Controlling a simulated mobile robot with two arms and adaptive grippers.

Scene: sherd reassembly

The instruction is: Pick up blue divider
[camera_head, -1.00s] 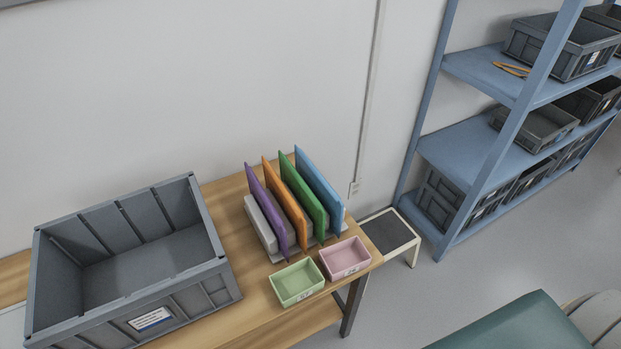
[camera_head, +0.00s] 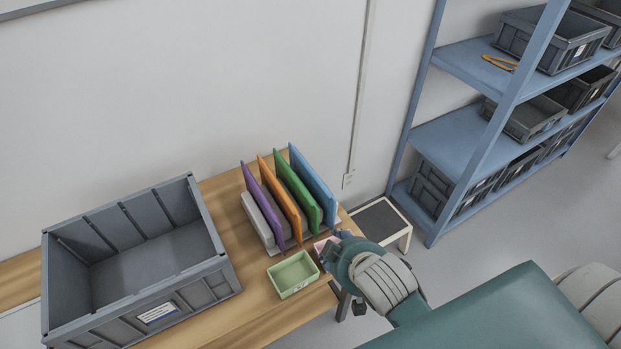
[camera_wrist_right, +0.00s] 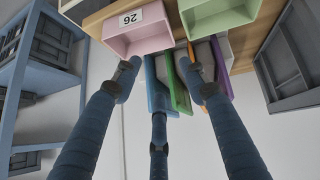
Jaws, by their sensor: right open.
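The blue divider (camera_head: 311,177) stands upright as the rightmost of a row of coloured panels in a light grey rack on the wooden table. It also shows in the right wrist view (camera_wrist_right: 158,97), beyond my fingers. My right gripper (camera_wrist_right: 165,88) is open, its fingers spread and empty, apart from the divider. In the head view my right wrist is at the table's right front corner, in front of the rack, and hides most of the fingers. My left gripper is in neither view now.
Green (camera_head: 299,187), orange (camera_head: 282,193) and purple (camera_head: 262,207) panels stand left of the blue one. A green tray (camera_head: 292,275) and a partly hidden pink tray (camera_wrist_right: 140,32) sit in front. A large grey crate (camera_head: 205,285) is left; a blue shelf (camera_head: 455,140) is right.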

